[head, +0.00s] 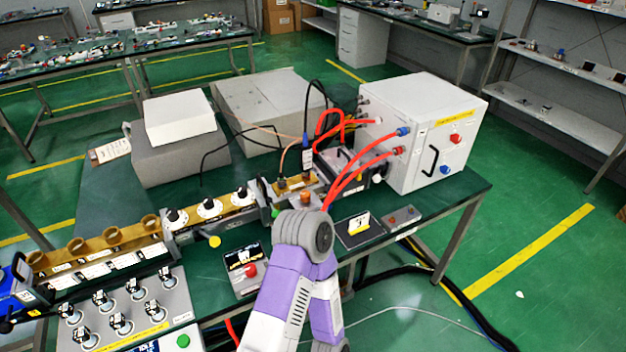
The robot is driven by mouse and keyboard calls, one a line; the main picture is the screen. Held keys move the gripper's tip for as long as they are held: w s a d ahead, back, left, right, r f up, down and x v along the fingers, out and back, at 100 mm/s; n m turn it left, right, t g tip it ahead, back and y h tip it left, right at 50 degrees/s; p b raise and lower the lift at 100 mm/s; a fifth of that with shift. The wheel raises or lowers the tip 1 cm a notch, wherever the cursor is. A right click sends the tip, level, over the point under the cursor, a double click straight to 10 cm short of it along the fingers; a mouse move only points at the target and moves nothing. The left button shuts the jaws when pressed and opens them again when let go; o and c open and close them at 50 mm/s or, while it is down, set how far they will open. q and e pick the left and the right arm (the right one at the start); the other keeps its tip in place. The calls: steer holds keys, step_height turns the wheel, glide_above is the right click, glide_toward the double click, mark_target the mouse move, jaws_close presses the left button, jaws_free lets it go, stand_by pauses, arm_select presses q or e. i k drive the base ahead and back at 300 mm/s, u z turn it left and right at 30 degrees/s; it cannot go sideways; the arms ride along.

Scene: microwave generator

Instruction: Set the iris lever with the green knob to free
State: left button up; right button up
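A brass waveguide line (110,240) runs along the bench from the left toward the middle. A small green spot (275,213), which looks like the green knob, shows at its right part, just left of my arm's grey joint. The lever under it and its setting are too small to make out. A yellow knob (214,241) hangs lower on the line, further left. One of my arms, purple and white, rises from the bottom middle and covers part of the bench right of the green spot. Neither gripper shows in the head view.
A white cabinet (420,135) with red cables stands at the back right of the bench. A grey switch panel (130,310) is at front left. A small box with a red button (246,270) sits beside my arm. Grey blocks (180,150) stand behind the line.

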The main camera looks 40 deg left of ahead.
mark_target(269, 201)
steer(key=i, duration=0.3)
steer(key=u, duration=0.95)
